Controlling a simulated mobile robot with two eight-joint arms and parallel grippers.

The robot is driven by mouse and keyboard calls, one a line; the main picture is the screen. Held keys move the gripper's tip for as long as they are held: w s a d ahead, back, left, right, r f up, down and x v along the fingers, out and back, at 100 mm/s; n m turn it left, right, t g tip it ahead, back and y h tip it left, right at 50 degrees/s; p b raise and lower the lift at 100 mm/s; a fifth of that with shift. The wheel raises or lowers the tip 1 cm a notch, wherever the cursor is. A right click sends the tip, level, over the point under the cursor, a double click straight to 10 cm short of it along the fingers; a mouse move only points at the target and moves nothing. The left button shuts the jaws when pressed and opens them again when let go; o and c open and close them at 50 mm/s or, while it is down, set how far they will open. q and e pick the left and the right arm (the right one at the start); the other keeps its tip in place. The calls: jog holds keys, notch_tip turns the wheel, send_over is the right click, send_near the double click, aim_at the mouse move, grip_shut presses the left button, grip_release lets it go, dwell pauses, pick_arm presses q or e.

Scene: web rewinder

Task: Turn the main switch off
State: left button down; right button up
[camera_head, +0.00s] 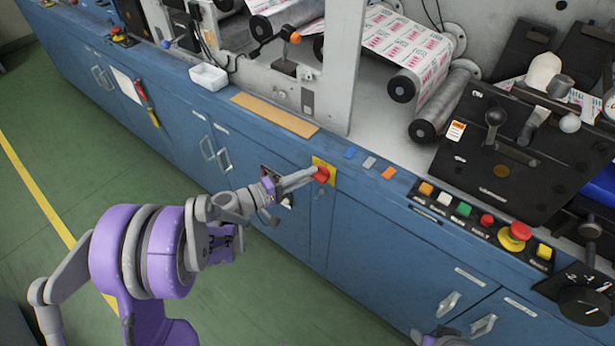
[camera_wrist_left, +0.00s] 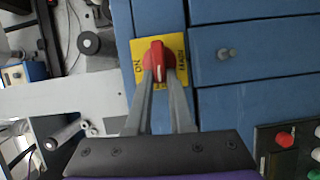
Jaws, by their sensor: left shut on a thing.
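The main switch (camera_head: 321,174) is a red rotary knob on a yellow plate on the blue cabinet's front, just below its top edge. In the left wrist view the red knob (camera_wrist_left: 157,54) stands upright in the picture on its yellow plate (camera_wrist_left: 138,49), with "ON" lettering at the left. Other lettering is partly hidden by the fingers. My left gripper (camera_head: 313,174) is shut on the knob; in the wrist view its two grey fingers (camera_wrist_left: 160,73) lie on either side of the knob's lower part. I cannot read which position the knob is set to.
A panel of coloured buttons (camera_head: 472,219) with a red emergency stop (camera_head: 520,231) lies to the right on the cabinet top. Door handles (camera_head: 449,304) stick out from the blue front. Printed web rolls (camera_head: 402,85) sit behind. The green floor (camera_head: 58,142) at left is clear.

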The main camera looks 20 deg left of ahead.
pick_arm(q)
jog(key=shift+f+n, duration=0.1)
jog(key=shift+n, duration=0.2)
dwell(0.4)
jog(key=c, duration=0.8)
grip_release()
jog(key=v, duration=1)
jog(key=shift+s+a, duration=0.3)
jog(key=shift+d, duration=0.15)
